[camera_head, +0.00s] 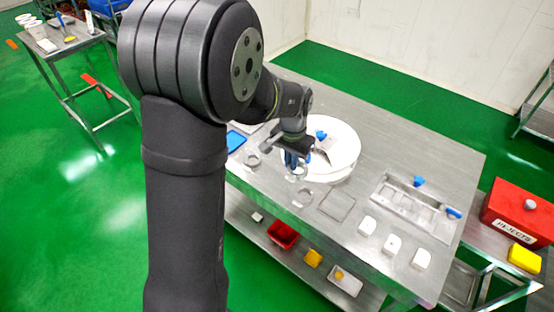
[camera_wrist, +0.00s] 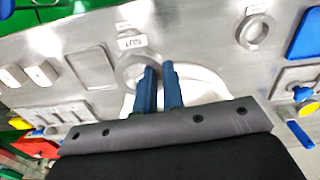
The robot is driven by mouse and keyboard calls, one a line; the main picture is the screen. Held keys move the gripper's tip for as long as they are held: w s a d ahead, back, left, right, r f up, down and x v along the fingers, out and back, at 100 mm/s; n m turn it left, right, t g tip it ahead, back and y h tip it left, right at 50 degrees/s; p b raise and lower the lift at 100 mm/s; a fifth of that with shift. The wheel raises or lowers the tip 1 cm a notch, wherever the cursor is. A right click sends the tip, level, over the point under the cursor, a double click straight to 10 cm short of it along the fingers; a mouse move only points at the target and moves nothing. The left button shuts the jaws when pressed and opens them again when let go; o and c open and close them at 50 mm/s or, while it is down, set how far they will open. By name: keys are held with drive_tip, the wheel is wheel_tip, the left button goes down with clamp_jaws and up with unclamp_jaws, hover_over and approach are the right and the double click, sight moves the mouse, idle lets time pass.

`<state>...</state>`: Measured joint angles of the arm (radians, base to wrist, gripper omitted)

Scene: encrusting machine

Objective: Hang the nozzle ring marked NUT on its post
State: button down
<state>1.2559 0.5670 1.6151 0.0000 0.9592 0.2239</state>
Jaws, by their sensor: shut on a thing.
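My gripper (camera_wrist: 159,70) has two blue fingers, close together. It is shut on the near rim of a grey metal ring (camera_wrist: 128,72) whose white tag (camera_wrist: 131,43) reads NUT, upside down in the wrist view. In the head view, my gripper (camera_head: 295,160) is over the left edge of a white round plate (camera_head: 345,135), and the ring (camera_head: 300,172) shows only partly under the fingers. I cannot tell its height above the table. I cannot make out a post for it in either view.
Another ring lies left on the steel table (camera_head: 252,160), beside a blue tablet (camera_head: 235,140). A red REJECTS box (camera_head: 515,212) stands at right.

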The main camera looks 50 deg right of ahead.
drive_tip(key=shift+w+d+f+n, duration=0.5)
drive_tip(key=shift+w+d+f, duration=0.05)
drive_tip(key=shift+d, duration=1.25)
drive_tip(key=shift+w+d+f+n, duration=0.5)
drive_tip(key=shift+w+d+f, duration=0.1)
drive_tip(key=shift+d, duration=1.15)
drive_tip(key=shift+w+d+f+n, duration=0.5)
drive_tip(key=shift+w+d, duration=0.05)
drive_tip(key=shift+d, duration=1.25)
drive_tip(key=shift+f, duration=2.1)
drive_tip(key=c, duration=1.1)
unclamp_jaws()
drive_tip(key=shift+o, duration=0.2)
wheel_tip(320, 180, up, 8)
